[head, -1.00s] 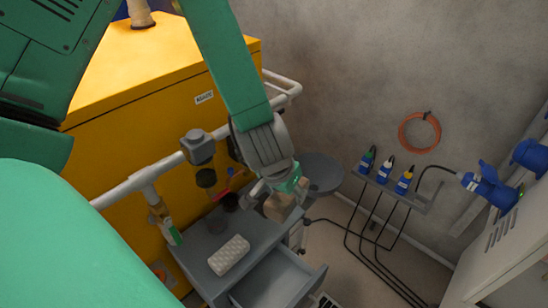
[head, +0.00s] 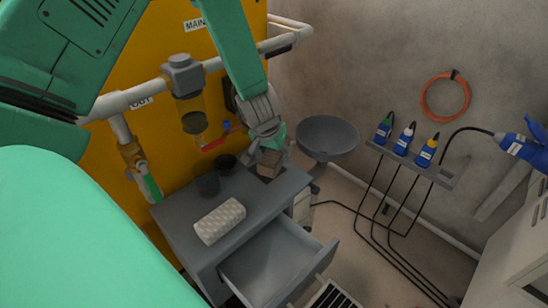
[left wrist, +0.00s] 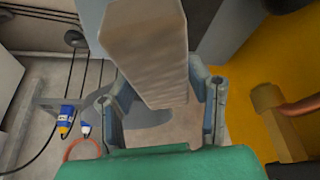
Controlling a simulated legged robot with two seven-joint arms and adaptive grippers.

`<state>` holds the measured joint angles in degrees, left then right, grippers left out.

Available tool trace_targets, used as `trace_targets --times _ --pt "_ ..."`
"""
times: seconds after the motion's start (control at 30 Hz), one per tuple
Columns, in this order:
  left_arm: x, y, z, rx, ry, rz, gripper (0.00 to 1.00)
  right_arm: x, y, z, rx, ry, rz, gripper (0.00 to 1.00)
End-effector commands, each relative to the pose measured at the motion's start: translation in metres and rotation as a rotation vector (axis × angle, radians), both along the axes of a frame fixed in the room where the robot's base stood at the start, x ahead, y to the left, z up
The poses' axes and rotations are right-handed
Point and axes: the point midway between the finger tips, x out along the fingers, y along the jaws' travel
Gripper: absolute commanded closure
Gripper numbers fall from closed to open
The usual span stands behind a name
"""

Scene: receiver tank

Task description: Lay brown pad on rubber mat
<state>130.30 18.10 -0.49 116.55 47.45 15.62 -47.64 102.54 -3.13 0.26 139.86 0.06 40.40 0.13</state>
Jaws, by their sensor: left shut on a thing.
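The brown pad (head: 269,165) is a tan block held by my left gripper (head: 272,146), at the back right corner of the grey drawer cabinet top. In the left wrist view the pad (left wrist: 150,50) sticks out from between the two fingers of the gripper (left wrist: 161,93), which is shut on it. I cannot tell whether the pad touches the cabinet top. I cannot make out the rubber mat for certain. My right gripper is not in view.
A white textured block (head: 220,221) and dark cups (head: 208,184) are on the cabinet top (head: 252,203). Its drawer (head: 275,262) is open. A grey round bowl (head: 327,136) is to the right. A white rail (head: 150,93) crosses the yellow tank (head: 120,125).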

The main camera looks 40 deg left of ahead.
Motion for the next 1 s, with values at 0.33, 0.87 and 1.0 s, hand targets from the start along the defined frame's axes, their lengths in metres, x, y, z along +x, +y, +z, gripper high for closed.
trace_targets --times 0.33,0.87,1.0 --pt "0.000 0.000 -0.045 -0.001 -0.001 0.001 0.92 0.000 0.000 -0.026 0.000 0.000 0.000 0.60" --pt "0.000 0.000 -0.048 0.000 -0.002 -0.001 0.35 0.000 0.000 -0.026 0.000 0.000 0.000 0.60" --pt "0.000 0.000 -0.048 0.000 -0.002 -0.001 0.35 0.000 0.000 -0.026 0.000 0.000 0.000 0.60"
